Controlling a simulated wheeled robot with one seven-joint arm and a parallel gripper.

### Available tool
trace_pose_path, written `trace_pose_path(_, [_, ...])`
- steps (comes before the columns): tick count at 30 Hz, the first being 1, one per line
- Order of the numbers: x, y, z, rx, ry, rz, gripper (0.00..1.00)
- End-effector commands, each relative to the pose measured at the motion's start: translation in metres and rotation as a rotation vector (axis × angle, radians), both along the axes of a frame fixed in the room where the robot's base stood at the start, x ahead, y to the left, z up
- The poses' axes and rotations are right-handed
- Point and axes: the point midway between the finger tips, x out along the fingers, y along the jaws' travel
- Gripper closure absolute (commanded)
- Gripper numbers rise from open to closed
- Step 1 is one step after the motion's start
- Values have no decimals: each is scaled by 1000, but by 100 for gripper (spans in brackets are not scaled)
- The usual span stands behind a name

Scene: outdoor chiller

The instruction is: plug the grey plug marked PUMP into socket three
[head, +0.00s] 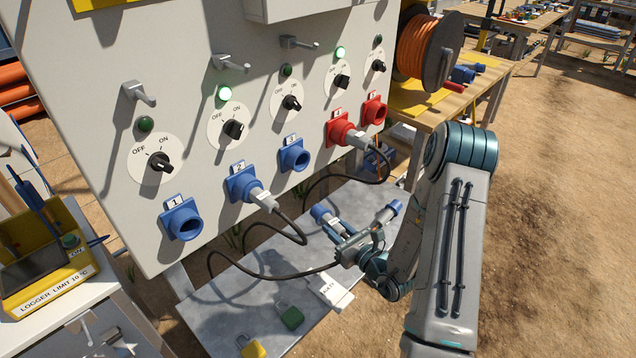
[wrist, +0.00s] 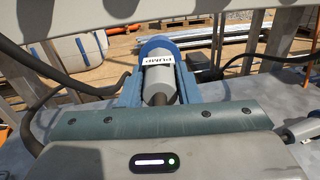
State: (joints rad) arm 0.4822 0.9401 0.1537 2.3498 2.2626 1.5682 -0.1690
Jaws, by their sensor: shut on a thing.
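The grey plug marked PUMP (wrist: 158,76) has a blue front end and a dark cable. In the wrist view it lies between the two fingers of my gripper (wrist: 159,88), pointing away from me. In the head view my gripper (head: 347,238) is shut on this plug, and its blue end (head: 322,212) points up and left towards the panel. Socket three (head: 294,155) is a blue socket on the panel, empty, up and left of the plug and apart from it. Its lamp is dark. The fingers hide part of the plug.
Plugs sit in socket two (head: 242,184) and socket four (head: 340,127); both lamps are lit. Socket one (head: 181,218) and socket five (head: 374,110) are empty. Another blue-and-grey plug (head: 388,212) is right of my gripper. Black cables, a white tag and padlocks lie over the shelf (head: 225,318).

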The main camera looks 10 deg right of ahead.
Motion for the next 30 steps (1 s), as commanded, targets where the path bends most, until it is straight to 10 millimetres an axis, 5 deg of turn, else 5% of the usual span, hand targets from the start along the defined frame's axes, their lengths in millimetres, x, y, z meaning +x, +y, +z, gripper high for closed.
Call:
trace_pose_path(15, [-9, -22, 120, 346, 199, 121, 100])
trace_pose_path(21, [-16, -26, 140, 413, 260, 131, 100])
trace_pose_path(30, [-17, -28, 143, 426, 271, 130, 100])
